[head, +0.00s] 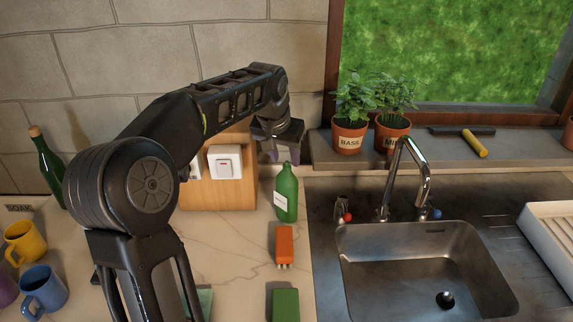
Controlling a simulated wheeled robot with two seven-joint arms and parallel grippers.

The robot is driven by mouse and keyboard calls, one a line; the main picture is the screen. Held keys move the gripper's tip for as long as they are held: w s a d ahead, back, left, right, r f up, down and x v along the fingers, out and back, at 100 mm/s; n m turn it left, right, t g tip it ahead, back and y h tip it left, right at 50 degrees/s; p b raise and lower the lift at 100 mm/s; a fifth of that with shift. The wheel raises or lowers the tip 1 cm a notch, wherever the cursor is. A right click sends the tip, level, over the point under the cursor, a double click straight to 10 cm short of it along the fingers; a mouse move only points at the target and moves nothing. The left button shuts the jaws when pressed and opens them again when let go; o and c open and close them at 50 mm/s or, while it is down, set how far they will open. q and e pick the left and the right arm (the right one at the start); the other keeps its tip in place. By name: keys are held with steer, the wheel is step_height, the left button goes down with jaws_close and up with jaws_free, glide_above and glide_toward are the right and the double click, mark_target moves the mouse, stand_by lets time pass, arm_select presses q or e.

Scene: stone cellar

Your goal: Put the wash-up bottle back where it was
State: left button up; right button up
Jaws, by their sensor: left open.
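The green wash-up bottle (287,194) with a white label stands upright on the pale counter, just left of the sink. My left arm comes in from the left and reaches over the counter. My left gripper (277,152) points down just above and behind the bottle's top in the picture. Its jaws are open and hold nothing that I can see. The fingertips are small and dark, so I cannot tell whether they touch the bottle. My right gripper is not in view.
An orange brush-like block (285,245) and a green block (285,304) lie in front of the bottle. The steel sink (425,262) and tap (410,175) are at right. Potted herbs (349,137) stand on the sill. Mugs (42,290) and a corked bottle (47,168) are at left.

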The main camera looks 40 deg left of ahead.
arm_select(q)
steer(key=v, duration=0.8)
steer(key=shift+b, duration=0.3)
